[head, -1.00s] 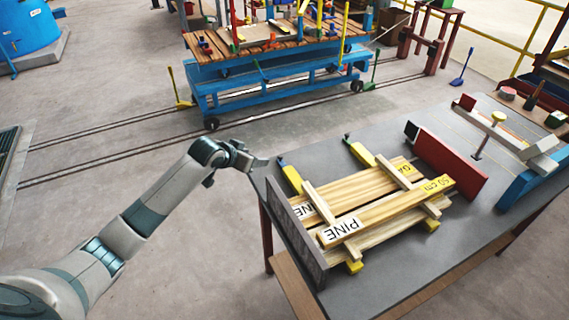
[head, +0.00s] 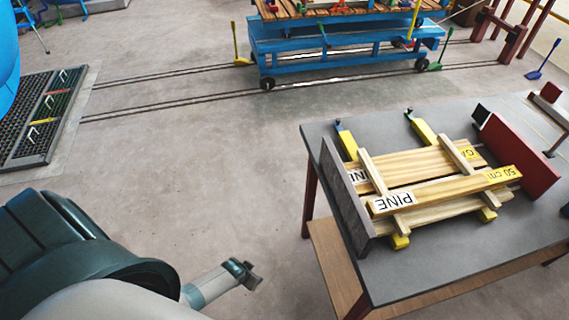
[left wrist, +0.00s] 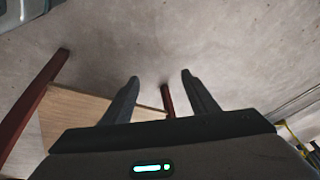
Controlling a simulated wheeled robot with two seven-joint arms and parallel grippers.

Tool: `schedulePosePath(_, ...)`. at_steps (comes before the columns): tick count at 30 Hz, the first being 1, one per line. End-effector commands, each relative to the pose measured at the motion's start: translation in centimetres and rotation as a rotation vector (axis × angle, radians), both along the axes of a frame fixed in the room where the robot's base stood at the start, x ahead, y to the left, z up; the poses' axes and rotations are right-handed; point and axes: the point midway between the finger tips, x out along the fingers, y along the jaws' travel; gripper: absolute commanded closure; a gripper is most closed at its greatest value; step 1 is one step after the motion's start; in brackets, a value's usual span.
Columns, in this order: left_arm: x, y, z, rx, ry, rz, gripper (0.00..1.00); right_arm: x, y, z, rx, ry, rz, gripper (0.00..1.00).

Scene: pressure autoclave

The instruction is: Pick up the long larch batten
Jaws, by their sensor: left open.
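No label reading larch is legible. A stack of battens lies on the grey table (head: 318,128). The top batten (head: 445,188) has a white PINE label and a yellow 50 cm label. Other battens (head: 400,166) lie under it, with labels partly covered. My left gripper (head: 250,274) is over the floor, left of the table and apart from the battens. In the left wrist view the left gripper (left wrist: 160,78) has its two fingers apart with nothing between them. My right gripper is not in view.
A grey upright plate (head: 345,200) stands at the stack's left end and a red block (head: 520,158) at its right. A wooden lower shelf (head: 335,265) juts out under the table. A blue trolley (head: 330,50) stands on floor rails behind. The floor between is clear.

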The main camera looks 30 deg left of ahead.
Motion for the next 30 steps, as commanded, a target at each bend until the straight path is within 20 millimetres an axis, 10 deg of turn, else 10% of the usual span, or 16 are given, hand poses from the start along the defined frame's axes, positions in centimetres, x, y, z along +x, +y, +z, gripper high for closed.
schedulePosePath(6,-18.9,-5.5,-8.4,-0.01,0.172,-0.058,0.46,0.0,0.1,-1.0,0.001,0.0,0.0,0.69)
schedulePosePath(12,-28.9,-8.8,-10.5,-0.026,0.255,-0.1,0.46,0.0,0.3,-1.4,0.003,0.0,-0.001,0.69)
schedulePosePath(24,-31.7,-9.7,-10.8,-0.031,0.277,-0.113,0.46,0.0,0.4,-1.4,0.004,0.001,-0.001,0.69)
schedulePosePath(27,-31.6,-9.7,-10.8,-0.031,0.277,-0.113,0.68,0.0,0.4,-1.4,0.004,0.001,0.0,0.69)
schedulePosePath(30,-31.6,-9.7,-10.8,-0.032,0.277,-0.112,0.69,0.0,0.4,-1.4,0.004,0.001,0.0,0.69)
